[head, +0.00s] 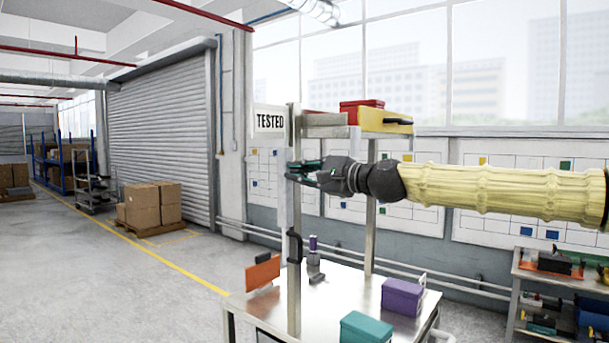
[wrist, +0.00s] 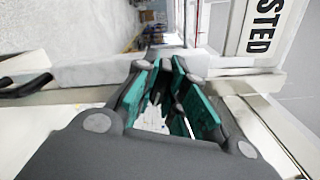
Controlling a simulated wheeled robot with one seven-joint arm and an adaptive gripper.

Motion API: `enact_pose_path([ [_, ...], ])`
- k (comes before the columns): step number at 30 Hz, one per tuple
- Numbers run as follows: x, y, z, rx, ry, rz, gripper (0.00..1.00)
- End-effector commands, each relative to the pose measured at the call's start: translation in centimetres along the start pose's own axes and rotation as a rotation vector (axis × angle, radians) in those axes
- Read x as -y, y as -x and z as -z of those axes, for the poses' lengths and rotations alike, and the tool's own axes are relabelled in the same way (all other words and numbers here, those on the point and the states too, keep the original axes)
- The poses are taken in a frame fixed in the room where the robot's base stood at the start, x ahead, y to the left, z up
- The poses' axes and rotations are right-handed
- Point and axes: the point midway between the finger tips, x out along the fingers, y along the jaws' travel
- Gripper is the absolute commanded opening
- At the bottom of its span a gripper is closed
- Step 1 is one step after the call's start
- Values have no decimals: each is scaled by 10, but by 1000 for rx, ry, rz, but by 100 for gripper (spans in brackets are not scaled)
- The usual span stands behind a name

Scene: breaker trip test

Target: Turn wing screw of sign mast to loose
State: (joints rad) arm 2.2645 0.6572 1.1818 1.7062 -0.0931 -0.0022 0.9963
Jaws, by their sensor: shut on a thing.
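The sign mast (head: 283,205) stands upright along a metal post at the left end of the bench, with a white TESTED sign (head: 269,121) at its top. In the wrist view the sign (wrist: 264,28) is at the upper right, and the pale mast runs across behind the fingers. My gripper (head: 293,171) reaches in from the right at mid-height of the mast, below the sign. Its teal fingers (wrist: 174,75) are shut on the wing screw, which is mostly hidden between them; only a small dark part shows.
The metal bench (head: 340,290) carries a purple box (head: 402,297), a teal box (head: 367,328) and an orange plate (head: 262,273). A black handle (head: 294,246) is on the post below my gripper. A yellow tray (head: 385,119) with a red box is above my wrist.

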Motion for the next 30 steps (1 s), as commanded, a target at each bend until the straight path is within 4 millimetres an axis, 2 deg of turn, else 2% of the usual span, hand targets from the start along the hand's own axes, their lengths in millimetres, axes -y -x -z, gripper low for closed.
enact_pose_path([
  [12,0,0,1,-2,159,3,0],
  [24,1,0,1,-2,182,3,0],
  [30,0,0,1,-2,273,3,0],
])
